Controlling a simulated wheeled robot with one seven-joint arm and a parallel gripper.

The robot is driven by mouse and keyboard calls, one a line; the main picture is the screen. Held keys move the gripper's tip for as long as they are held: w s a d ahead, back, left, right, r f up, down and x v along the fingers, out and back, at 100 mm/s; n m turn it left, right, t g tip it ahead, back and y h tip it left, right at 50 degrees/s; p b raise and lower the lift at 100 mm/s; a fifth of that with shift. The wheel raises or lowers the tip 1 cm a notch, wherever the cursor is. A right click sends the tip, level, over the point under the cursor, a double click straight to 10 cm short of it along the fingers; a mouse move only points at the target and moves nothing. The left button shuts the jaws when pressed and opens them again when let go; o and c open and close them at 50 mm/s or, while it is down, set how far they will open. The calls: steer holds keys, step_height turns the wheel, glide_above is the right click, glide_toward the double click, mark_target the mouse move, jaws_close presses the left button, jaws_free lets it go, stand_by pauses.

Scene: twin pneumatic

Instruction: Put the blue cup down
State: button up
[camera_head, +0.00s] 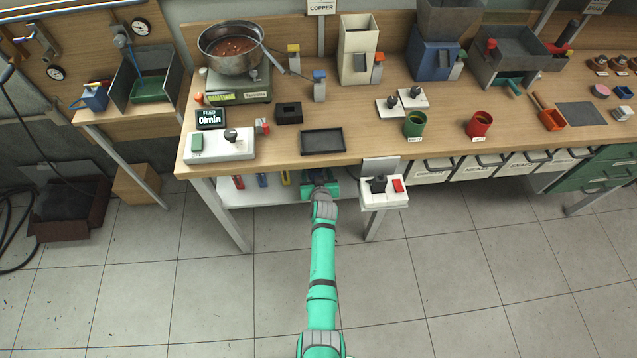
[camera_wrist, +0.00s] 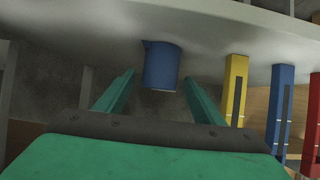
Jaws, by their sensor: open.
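The blue cup (camera_wrist: 161,65) shows in the wrist view against the pale lower shelf (camera_wrist: 95,22), which appears inverted there. My gripper (camera_wrist: 159,78) is open, with one green finger on each side of the cup and a visible gap to both. Whether the cup is fully between the fingertips or just beyond them is hard to tell. In the head view my gripper (camera_head: 320,187) reaches under the front edge of the workbench, and the cup is hidden there.
Yellow (camera_wrist: 235,90), blue (camera_wrist: 280,105) and red (camera_wrist: 313,125) upright bars stand beside the cup on the shelf. The workbench top (camera_head: 380,140) overhangs my gripper. A white switch box (camera_head: 384,195) hangs close to its right. A black tray (camera_head: 323,141) lies above.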

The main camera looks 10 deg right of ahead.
steer(key=s+a+r+t, duration=0.1)
steer(key=s+a+r, duration=0.15)
steer(key=s, duration=1.45)
steer(key=s+a+r, duration=0.1)
steer(key=s+r, duration=0.3)
steer(key=s, duration=1.3)
steer(key=s+a+r+t, duration=0.2)
steer(key=s+r, duration=1.6)
steer(key=r, duration=0.1)
steer(key=shift+a, duration=0.15)
steer(key=shift+s, duration=0.1)
